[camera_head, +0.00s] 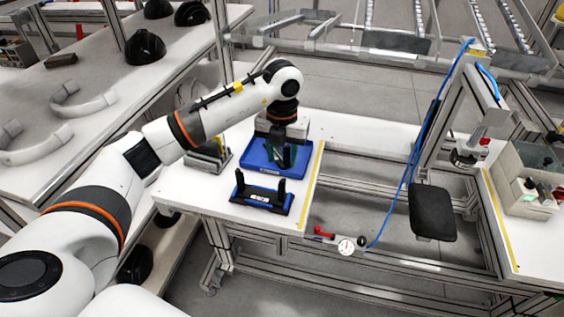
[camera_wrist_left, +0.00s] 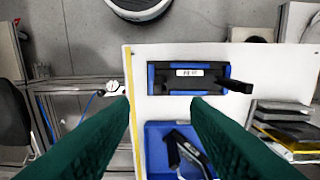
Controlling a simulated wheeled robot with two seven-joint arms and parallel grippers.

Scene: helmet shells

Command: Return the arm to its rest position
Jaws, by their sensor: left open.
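My left arm reaches in from the left in the head view. Its left gripper (camera_head: 281,158) points down over the blue tray (camera_head: 250,160) on the white table. In the left wrist view the green fingers of the left gripper (camera_wrist_left: 160,100) stand wide apart with nothing between them. The blue tray (camera_wrist_left: 153,150) lies below them there with a dark part in it. A black and blue fixture (camera_head: 262,197) with upright posts stands in front of the tray; it also shows in the left wrist view (camera_wrist_left: 188,77). My right gripper is not in view.
A stack of dark and yellow parts (camera_wrist_left: 285,125) lies beside the tray. A side table (camera_head: 120,90) at left holds black helmet shells (camera_head: 145,47) and pale curved parts. A metal frame with a blue hose (camera_head: 407,172) and black pad (camera_head: 432,212) stands at right.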

